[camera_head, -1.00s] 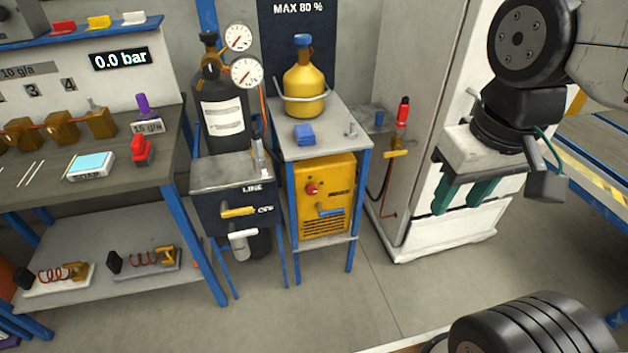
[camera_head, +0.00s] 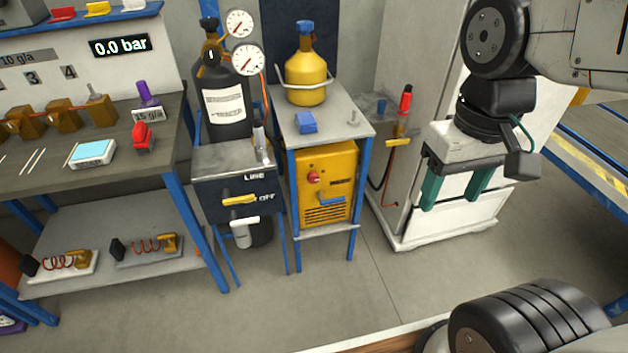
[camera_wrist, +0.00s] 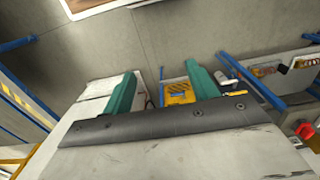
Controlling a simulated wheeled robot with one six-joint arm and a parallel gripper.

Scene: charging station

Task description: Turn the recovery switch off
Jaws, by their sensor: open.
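A yellow machine (camera_head: 336,165), which looks like the recovery unit, sits on the shelf under a small grey-topped stand. Its front carries a red round knob (camera_head: 313,178) and a blue handle (camera_head: 331,200) lying roughly level. I cannot tell which of the two is the recovery switch. My gripper (camera_head: 452,201) is open and empty, its teal fingers pointing down, to the right of the machine and in front of the white cabinet. In the wrist view, the yellow machine (camera_wrist: 179,93) shows small between the fingers; its controls are too small to read there.
The small stand (camera_head: 350,125) carries a yellow cylinder (camera_head: 306,80) and a blue block (camera_head: 306,122). Left of it is a dark box with a yellow handle (camera_head: 239,199). The white cabinet (camera_head: 455,215) stands right. Floor (camera_head: 340,285) in front of the stand is clear.

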